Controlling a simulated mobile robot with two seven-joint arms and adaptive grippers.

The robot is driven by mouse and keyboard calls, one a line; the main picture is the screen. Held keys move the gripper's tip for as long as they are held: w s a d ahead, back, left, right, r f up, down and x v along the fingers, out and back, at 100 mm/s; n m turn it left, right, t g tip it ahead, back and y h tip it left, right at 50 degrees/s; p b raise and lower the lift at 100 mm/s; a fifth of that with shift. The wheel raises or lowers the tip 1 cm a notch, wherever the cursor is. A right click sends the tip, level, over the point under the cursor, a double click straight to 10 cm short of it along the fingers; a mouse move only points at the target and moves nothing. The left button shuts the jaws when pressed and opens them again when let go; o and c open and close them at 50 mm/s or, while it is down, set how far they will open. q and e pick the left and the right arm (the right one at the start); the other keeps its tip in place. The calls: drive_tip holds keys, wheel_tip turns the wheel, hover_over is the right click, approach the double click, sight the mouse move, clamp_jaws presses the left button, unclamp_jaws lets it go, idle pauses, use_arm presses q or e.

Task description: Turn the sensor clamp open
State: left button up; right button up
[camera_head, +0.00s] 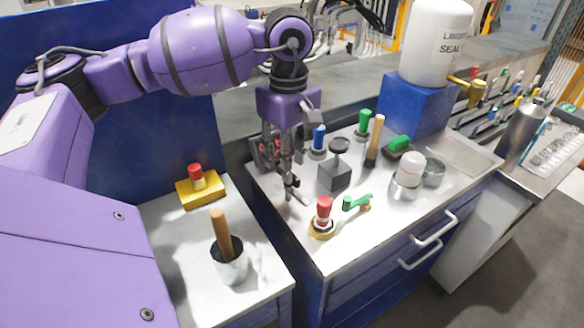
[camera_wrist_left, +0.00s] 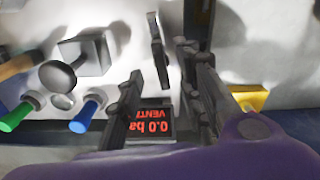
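My left gripper (camera_head: 285,185) hangs pointing down over the left part of the white-topped bench. Its dark fingers are apart with nothing seen between them; they also show in the left wrist view (camera_wrist_left: 172,65). A dark display unit (camera_wrist_left: 155,123) with red text, "0.0" and "VENT", lies beyond the fingers. A grey block with a round dark knob (camera_head: 334,174) stands right of the gripper. A small green-handled lever (camera_head: 357,202) lies nearer the front. I cannot tell for sure which part is the sensor clamp; the gripper may hide it. My right gripper is not in view.
A red-capped fitting (camera_head: 323,215) stands near the front edge. Blue (camera_head: 318,138) and green (camera_head: 364,122) handles and a wooden handle (camera_head: 375,140) stand behind. A yellow block with red button (camera_head: 199,187) and a metal cup (camera_head: 230,265) stand on the left counter.

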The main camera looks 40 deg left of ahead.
sight(293, 191)
use_arm(q)
drive_tip(key=shift+f, duration=2.05)
clamp_jaws()
